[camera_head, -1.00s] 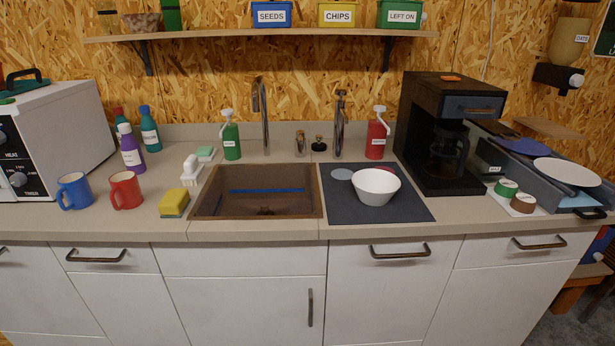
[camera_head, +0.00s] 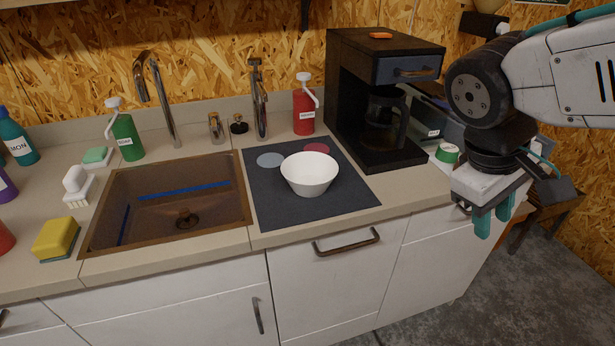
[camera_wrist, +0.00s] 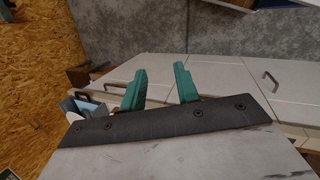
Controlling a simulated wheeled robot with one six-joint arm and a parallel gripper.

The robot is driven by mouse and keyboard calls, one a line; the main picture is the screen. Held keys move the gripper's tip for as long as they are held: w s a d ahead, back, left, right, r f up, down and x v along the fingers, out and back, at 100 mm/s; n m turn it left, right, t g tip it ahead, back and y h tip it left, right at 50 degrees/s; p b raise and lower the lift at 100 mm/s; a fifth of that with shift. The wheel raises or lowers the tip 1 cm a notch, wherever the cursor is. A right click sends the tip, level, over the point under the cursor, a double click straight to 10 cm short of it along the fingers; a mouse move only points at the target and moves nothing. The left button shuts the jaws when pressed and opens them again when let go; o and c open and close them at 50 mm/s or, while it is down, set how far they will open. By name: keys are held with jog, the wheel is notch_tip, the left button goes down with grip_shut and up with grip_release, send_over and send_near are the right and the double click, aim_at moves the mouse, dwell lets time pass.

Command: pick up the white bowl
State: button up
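The white bowl (camera_head: 310,174) stands upright on a dark mat (camera_head: 272,212) on the counter, right of the sink. It looks empty and nothing touches its sides. My gripper (camera_head: 492,222) is at the right in the head view, in front of the counter's right part, well to the right of the bowl. Its teal fingers point down and also show in the wrist view (camera_wrist: 160,88). They are apart with nothing between them. The bowl is not visible in the wrist view.
A black coffee maker (camera_head: 385,95) stands behind and right of the bowl. A grey disc (camera_head: 270,160) and a red disc (camera_head: 317,148) lie on the mat. A tap (camera_head: 259,100) and a red pump bottle (camera_head: 304,108) stand behind. The brown sink (camera_head: 165,205) is left.

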jog(key=w+a+f+n+t+h, duration=0.1)
jog(key=w+a+f+n+h, duration=0.15)
jog(key=w+a+n, duration=0.35)
jog(key=n+t+h, duration=0.3)
jog(key=n+t, duration=0.6)
jog(key=n, duration=0.2)
send_near(327, 181)
jog(key=x, duration=0.3)
jog(key=shift+s+d+y, duration=0.25)
jog(key=shift+d, duration=0.05)
jog(key=shift+w+a+f+n+t, duration=0.15)
jog(key=shift+n+t, duration=0.15)
jog(key=x, duration=0.7)
jog(key=shift+w+f, duration=0.15)
jog(key=shift+w, duration=0.15)
grip_shut()
